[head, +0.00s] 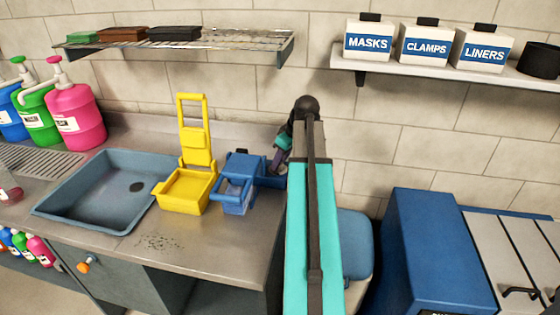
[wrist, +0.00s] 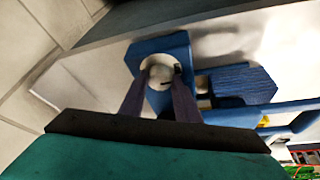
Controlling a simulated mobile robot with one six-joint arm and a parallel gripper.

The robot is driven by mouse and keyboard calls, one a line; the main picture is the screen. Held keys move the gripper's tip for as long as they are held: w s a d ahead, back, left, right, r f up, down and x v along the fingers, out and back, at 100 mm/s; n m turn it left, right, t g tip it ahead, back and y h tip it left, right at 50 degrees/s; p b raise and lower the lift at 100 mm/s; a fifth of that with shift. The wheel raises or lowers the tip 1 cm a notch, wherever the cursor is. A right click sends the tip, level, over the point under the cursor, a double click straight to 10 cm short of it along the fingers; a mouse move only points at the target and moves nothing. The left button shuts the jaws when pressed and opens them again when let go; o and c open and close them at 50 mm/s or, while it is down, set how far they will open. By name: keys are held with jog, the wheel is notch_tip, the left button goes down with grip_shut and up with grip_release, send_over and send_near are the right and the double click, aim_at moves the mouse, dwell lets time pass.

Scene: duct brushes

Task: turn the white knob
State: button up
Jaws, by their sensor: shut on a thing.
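The white knob (wrist: 158,72) is a round, pale disc with a dark mark near its right edge, on a blue housing (wrist: 150,52) in the wrist view. My gripper (wrist: 161,78) has one dark finger on each side of the knob and is shut on it. In the head view the blue device (head: 240,180) stands on the counter, just left of my teal arm. My gripper (head: 279,155) is at the device's right end there. The knob is hidden in the head view.
A yellow device (head: 186,188) with a raised lid stands left of the blue one, beside the sink (head: 100,200). A wire shelf (head: 200,42) and a shelf with labelled boxes (head: 425,46) hang above. A blue cabinet (head: 425,250) is at the right.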

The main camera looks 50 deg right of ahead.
jog(key=o, duration=1)
jog(key=b+v, duration=0.1)
jog(key=v, duration=1.2)
jog(key=shift+s+d+r+b, duration=0.1)
jog(key=shift+s+r+b, duration=0.05)
jog(key=shift+r+b, duration=0.25)
jog(key=shift+s+f, duration=0.1)
